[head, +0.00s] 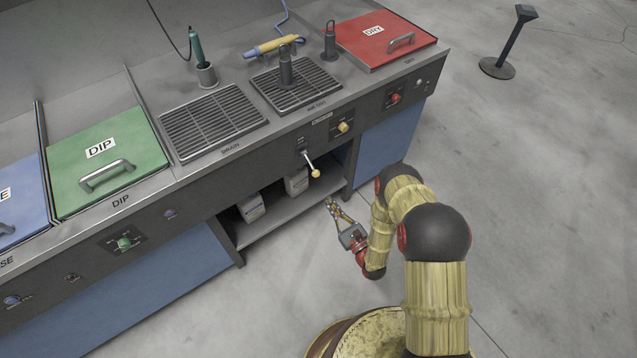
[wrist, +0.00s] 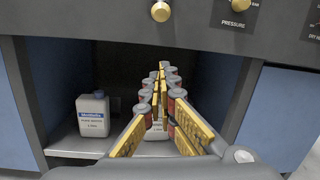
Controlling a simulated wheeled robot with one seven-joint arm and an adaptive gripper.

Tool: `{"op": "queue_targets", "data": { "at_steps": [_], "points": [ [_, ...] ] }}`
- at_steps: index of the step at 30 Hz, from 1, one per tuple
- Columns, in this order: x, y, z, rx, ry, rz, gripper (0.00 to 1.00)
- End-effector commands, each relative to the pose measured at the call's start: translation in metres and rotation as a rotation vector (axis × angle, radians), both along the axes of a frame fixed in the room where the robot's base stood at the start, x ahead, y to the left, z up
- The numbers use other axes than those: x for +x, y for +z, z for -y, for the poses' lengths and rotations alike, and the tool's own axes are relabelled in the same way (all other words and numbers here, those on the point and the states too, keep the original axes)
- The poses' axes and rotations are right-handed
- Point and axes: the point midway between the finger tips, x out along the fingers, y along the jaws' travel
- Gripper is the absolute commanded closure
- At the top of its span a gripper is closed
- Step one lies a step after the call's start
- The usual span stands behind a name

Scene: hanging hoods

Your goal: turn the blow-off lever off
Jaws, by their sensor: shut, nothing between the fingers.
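The blow-off lever (head: 309,163) sticks out from the dark front panel in the head view, slanting down and to the right, with a round yellowish knob at its end. In the wrist view a round brass knob (wrist: 160,11) at the top edge looks like the lever's end; its shaft is not clear there. My gripper (head: 330,203) is shut and empty, below the lever knob and in front of the open shelf bay. In the wrist view the closed fingers (wrist: 158,75) point into the bay, below the knob and apart from it.
The pressure knob (head: 343,127) sits up and right of the lever. A white bottle (wrist: 92,112) stands in the bay, beside its blue left wall. The counter holds a drain grate (head: 212,120), a green DIP lid (head: 80,185) and a red lid (head: 365,45). Open floor lies to the right.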

Motion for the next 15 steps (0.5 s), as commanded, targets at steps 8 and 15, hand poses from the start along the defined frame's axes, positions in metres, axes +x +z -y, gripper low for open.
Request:
{"op": "queue_targets", "data": {
  "at_steps": [8, 15],
  "points": [
    [0.006, 0.001, -0.004, 0.001, 0.002, 0.000, 1.00],
    [0.038, 0.004, -0.024, 0.001, 0.005, 0.002, 1.00]
  ]
}}
